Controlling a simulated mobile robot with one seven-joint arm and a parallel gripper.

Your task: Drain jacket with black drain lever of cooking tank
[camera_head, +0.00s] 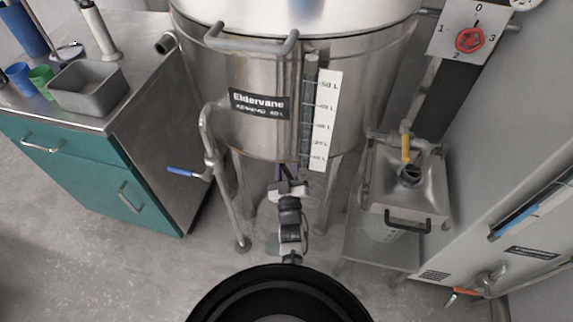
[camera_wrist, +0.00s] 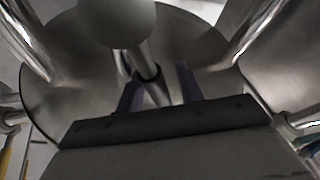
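The steel cooking tank (camera_head: 345,60) stands on legs in the middle of the head view, with a label and a litre scale on its front. Its round underside (camera_wrist: 205,45) fills the upper wrist view. A rounded metal part (camera_wrist: 115,22) hangs there, and a metal rod with a dark end (camera_wrist: 150,72) slants down from it; I cannot tell for certain whether this is the black drain lever. My gripper (camera_wrist: 160,88) is open below the tank, its two bluish fingers on either side of the rod, with gaps visible. In the head view my gripper (camera_head: 288,172) is partly hidden beneath the tank's lower edge.
Tank legs (camera_head: 240,215) stand near my arm. A teal cabinet (camera_head: 90,180) is left; open floor lies between.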

